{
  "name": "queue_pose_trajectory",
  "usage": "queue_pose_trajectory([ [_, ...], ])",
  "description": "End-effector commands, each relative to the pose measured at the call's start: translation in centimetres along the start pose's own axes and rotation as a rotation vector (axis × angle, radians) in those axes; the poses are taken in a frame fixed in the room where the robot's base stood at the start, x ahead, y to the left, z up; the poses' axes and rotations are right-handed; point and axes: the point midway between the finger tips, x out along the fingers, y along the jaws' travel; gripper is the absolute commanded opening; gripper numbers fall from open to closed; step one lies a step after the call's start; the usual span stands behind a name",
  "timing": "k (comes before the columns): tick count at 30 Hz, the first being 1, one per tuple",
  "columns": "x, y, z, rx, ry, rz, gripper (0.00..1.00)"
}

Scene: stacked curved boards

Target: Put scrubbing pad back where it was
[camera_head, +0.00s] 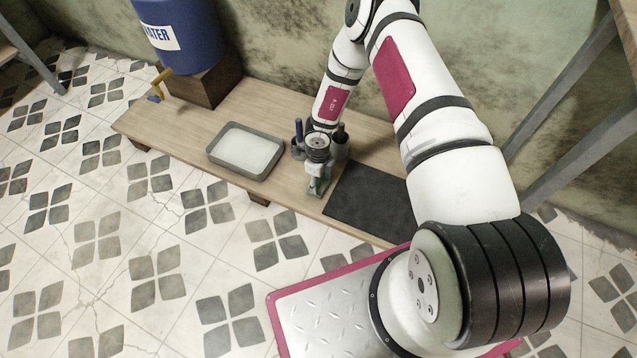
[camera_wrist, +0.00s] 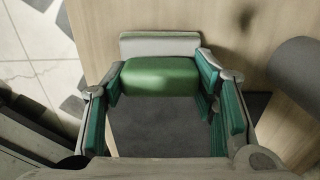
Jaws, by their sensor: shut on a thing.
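The scrubbing pad (camera_wrist: 160,77) is a green block with a pale grey layer along its far side. My gripper (camera_wrist: 162,84) is shut on it, with one teal-lined finger at each side. In the head view my gripper (camera_head: 318,188) points down over the front part of the wooden bench, between the tray and the black mat. Only a little green shows there between the fingers, so I cannot tell whether the pad touches the bench.
A grey tray (camera_head: 214,153) with pale contents lies left of my gripper. The black mat (camera_head: 367,203) lies to its right. Dark cups (camera_head: 342,147) with upright tools stand close behind. A blue water barrel (camera_head: 185,40) stands on a wooden block at the back left.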

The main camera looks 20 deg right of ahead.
Motion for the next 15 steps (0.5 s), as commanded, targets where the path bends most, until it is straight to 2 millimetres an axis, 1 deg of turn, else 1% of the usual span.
queue_pose_trajectory([
  [1, 0.72, -0.04, 0.03, 0.000, 0.000, -0.001, 0.08],
  [2, 0.82, -0.04, 0.04, 0.000, -0.001, -0.001, 0.08],
  [9, 0.66, -0.05, 0.06, 0.000, -0.001, -0.001, 0.08],
  [13, 1.00, -0.03, 0.05, 0.000, -0.001, -0.001, 0.08],
  [14, 0.94, -0.03, 0.05, 0.000, -0.001, -0.001, 0.59],
  [15, 0.92, -0.03, 0.05, 0.000, -0.001, -0.001, 0.68],
])
